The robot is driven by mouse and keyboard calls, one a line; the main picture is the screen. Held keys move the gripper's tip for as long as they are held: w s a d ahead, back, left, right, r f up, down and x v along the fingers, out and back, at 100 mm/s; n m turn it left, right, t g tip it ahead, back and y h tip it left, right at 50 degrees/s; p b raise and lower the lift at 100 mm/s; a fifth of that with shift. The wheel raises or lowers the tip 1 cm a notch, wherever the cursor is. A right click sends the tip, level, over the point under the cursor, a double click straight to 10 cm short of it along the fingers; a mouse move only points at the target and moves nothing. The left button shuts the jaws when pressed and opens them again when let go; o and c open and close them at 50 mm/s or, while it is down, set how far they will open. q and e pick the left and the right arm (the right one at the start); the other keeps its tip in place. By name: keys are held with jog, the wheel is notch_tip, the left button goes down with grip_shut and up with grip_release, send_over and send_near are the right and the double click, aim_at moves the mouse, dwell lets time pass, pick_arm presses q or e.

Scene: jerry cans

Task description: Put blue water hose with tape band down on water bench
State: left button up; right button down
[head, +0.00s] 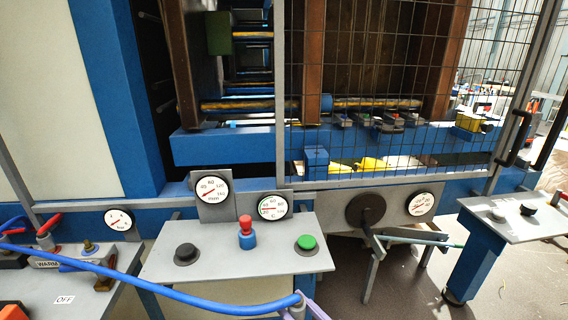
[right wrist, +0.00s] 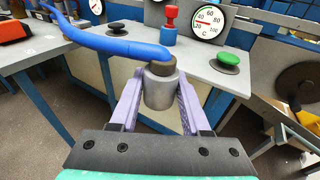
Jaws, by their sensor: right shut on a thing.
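A blue hose (head: 150,283) runs from the left edge of the head view, across the left bench and the front of the middle panel. It also shows in the right wrist view (right wrist: 110,45), ending in a grey metal fitting (right wrist: 160,90). My right gripper (right wrist: 160,103) is shut on that fitting, one purple finger on each side. In the head view my right gripper (head: 301,305) is partly cut off at the bottom edge. I cannot make out a tape band. A grey bench (head: 75,285) at left carries taps and "WARM" and "OFF" labels. My left gripper is not in view.
A grey control panel (head: 235,262) carries a black button (head: 186,254), a red-and-blue knob (head: 246,232) and a green button (head: 307,243). Round gauges line the machine behind. A wire mesh guard (head: 400,90) covers the machine's right side. Open floor shows at right.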

jog(key=s+d+f+m+t+h, duration=0.3)
jog(key=s+d+f+m+h, duration=0.2)
jog(key=d, duration=0.9)
notch_tip(320, 180, down, 5)
jog(key=m+h, duration=0.2)
jog(key=h, duration=0.2)
jog(key=shift+d+f, duration=0.2)
jog(key=shift+d, duration=0.1)
jog(key=shift+f, duration=0.1)
